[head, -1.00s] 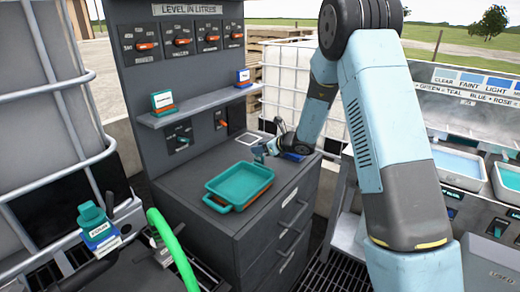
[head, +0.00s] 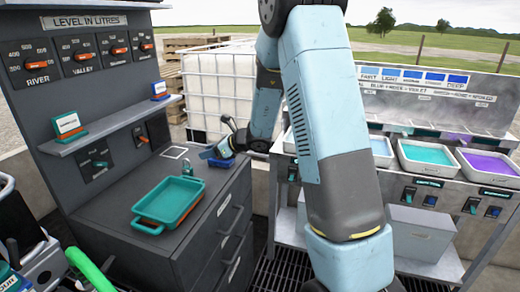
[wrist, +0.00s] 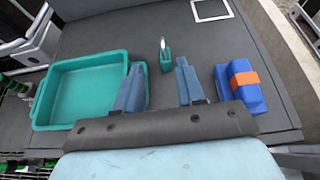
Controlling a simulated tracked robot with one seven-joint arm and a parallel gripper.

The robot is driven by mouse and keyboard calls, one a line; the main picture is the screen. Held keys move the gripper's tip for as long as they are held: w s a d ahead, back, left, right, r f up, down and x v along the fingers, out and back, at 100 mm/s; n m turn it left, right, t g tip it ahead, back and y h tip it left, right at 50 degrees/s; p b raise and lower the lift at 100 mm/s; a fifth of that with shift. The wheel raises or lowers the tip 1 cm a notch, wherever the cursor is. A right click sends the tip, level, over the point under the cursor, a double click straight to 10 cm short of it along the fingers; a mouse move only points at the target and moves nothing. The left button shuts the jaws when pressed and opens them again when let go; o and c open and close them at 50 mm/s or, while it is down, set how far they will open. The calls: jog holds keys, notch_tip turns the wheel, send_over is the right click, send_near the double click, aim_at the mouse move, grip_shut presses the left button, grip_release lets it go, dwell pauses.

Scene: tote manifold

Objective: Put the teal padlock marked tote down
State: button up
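The teal padlock (wrist: 165,57) stands upright on the dark grey counter, its silver shackle up. In the head view it is a small teal shape (head: 187,167) behind the tray. I cannot read any mark on it. My gripper (wrist: 157,64) is open, its two blue fingers apart and the padlock just beyond and between their tips, seemingly not touched.
A teal tray (head: 140,218) lies left of the padlock, and a blue block with an orange band (wrist: 240,87) lies right. A white-outlined square (wrist: 211,10) marks the counter behind. A shelf (head: 120,123) holds two small blocks. Coloured tubs (head: 430,172) stand right.

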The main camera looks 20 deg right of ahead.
jog(key=s+r+n+g+h, duration=0.1)
jog(key=s+r+n+g, duration=0.1)
jog(key=s+r+n, duration=0.6)
jog(key=s+r+n+g, duration=0.2)
jog(key=s+r+n, duration=0.3)
jog(key=s, duration=0.5)
jog(key=s+d+r+n+h, duration=0.1)
jog(key=s+d+n+h, duration=0.2)
jog(key=s, duration=0.4)
jog(key=s+d+r+n+t+h, duration=0.1)
jog(key=s+d+r+n+h, duration=0.1)
jog(key=s+d+n, duration=0.3)
jog(key=s+d+r+n+h, duration=0.2)
jog(key=s+d+n+h, duration=0.2)
jog(key=s, duration=0.4)
jog(key=shift+s+d+r+t, duration=0.25)
jog(key=shift+s+d+t, duration=0.15)
jog(key=shift+d, duration=0.25)
jog(key=shift+a, duration=0.15)
